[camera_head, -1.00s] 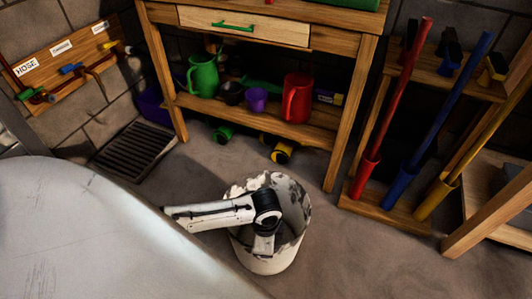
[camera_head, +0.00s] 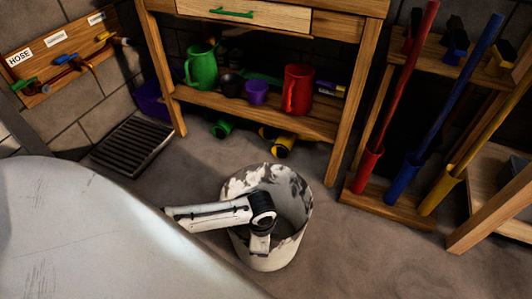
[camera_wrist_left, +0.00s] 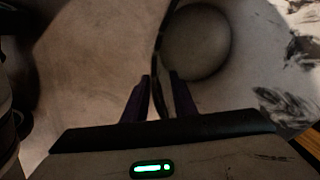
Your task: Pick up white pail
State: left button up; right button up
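The white pail (camera_head: 288,250), with dark smudges on its wall, stands upright on the floor at the lower middle of the head view. My left gripper (camera_head: 260,243) comes in from the left and is over the pail's near left rim. In the left wrist view the pail's wall (camera_wrist_left: 245,75) fills the right side, and its dark rim line runs between the two fingers of my left gripper (camera_wrist_left: 160,78). The fingers stand apart, one on each side of the rim, with a gap showing. My right gripper is not in view.
A wooden bench (camera_head: 352,95) behind holds a green jug (camera_head: 202,68) and a red jug (camera_head: 298,88). A rack of red, blue and yellow handled tools (camera_head: 405,210) stands right. A pale curved surface (camera_head: 80,225) fills the lower left. Floor around the pail is clear.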

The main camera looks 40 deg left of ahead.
pick_arm(q)
jog(key=shift+f, duration=0.25)
dwell(0.3)
jog(key=shift+c, duration=0.3)
grip_shut()
dwell(1.0)
jog(key=shift+w+r, duration=0.1)
